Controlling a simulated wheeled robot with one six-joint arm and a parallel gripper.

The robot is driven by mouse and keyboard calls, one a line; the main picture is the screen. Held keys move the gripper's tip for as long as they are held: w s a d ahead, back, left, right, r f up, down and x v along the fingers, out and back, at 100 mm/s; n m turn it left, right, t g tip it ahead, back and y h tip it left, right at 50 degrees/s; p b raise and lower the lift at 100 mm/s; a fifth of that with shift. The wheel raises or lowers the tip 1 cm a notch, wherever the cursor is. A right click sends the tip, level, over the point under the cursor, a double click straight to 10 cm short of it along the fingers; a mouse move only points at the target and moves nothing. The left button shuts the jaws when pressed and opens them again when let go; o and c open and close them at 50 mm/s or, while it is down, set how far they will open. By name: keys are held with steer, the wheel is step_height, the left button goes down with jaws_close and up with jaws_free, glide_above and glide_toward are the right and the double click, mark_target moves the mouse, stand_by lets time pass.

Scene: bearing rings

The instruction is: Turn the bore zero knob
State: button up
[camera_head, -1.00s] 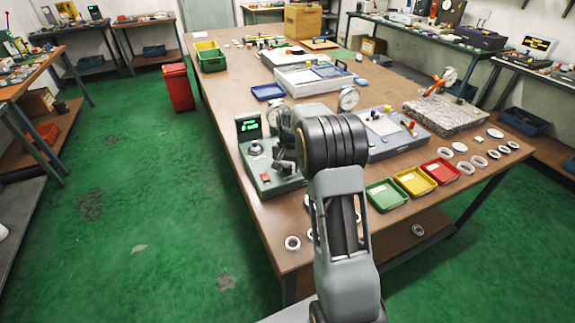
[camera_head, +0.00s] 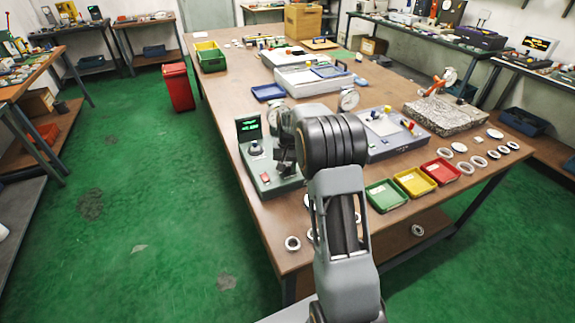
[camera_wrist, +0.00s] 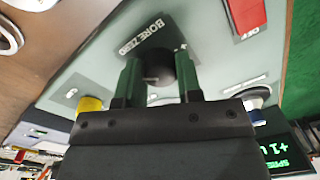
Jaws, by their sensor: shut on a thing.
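The bore zero knob (camera_wrist: 158,67) is a black round knob on the grey-green panel of the gauge unit (camera_head: 262,178), beside a dark label reading BORE ZERO (camera_wrist: 144,34). In the wrist view my gripper (camera_wrist: 159,80) has its two green fingers on either side of the knob, closed on it. In the head view my gripper (camera_head: 286,160) is over the right part of the unit, and my arm hides the knob there. The unit's lit display (camera_head: 249,127) has green digits too small to read; part of it shows in the wrist view (camera_wrist: 283,160).
A red switch (camera_wrist: 246,14) marked OFF is near the knob. A yellow part (camera_wrist: 90,104) and a white-and-blue part (camera_wrist: 258,95) flank the fingers. Green (camera_head: 384,195), yellow (camera_head: 414,182) and red (camera_head: 441,171) trays and several rings lie to the right on the table.

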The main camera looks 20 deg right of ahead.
steer(key=n, duration=0.4)
steer(key=shift+p, duration=0.3)
steer(key=n, duration=0.4)
steer(key=shift+w+r, duration=0.1)
steer(key=n, duration=0.4)
steer(key=shift+n+p, duration=0.3)
steer(key=shift+p, duration=0.1)
steer(key=shift+n+g, duration=0.3)
steer(key=shift+n, duration=1.6)
steer(key=o, duration=0.9)
steer(key=shift+o, duration=0.2)
step_height(320, 180, up, 14)
steer(key=shift+w+d, duration=0.15)
steer(key=shift+w, duration=0.05)
